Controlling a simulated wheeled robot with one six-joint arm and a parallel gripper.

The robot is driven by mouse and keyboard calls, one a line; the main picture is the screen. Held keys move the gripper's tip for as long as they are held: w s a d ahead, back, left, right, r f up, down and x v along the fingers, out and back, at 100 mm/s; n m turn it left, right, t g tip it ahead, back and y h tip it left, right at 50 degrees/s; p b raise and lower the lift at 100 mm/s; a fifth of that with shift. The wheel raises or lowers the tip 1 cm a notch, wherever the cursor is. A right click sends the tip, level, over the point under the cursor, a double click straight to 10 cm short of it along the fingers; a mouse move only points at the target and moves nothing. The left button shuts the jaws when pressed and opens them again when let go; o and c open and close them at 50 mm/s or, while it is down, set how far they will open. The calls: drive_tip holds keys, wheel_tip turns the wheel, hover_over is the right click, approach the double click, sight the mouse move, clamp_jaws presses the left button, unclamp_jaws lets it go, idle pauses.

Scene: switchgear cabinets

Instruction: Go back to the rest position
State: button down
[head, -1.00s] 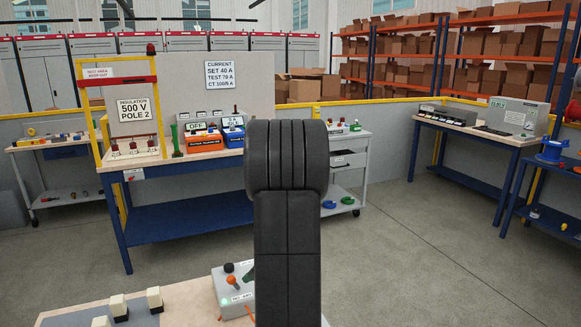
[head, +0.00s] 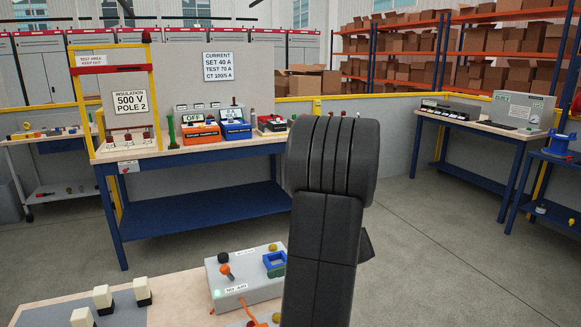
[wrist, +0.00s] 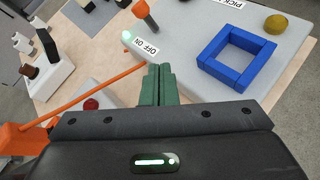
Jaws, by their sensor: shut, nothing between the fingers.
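My gripper shows in the wrist view, with its green fingers (wrist: 158,86) together and nothing between them. It is over the near bench, in front of a grey control box (wrist: 185,35). The box carries an OFF/ON label, a blue square frame (wrist: 237,58) and an orange-tipped lever (wrist: 145,14). In the head view my dark arm stands upright in the right middle and hides my gripper. The same grey box (head: 236,284) lies just left of the arm there.
The near bench (head: 180,290) holds several white-topped pieces (head: 102,297) on a dark mat. An orange cable (wrist: 95,95) runs beside the gripper. A blue workbench (head: 200,212) with test devices stands behind. Open floor (head: 420,240) lies to the right.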

drive_tip(key=v, duration=0.7)
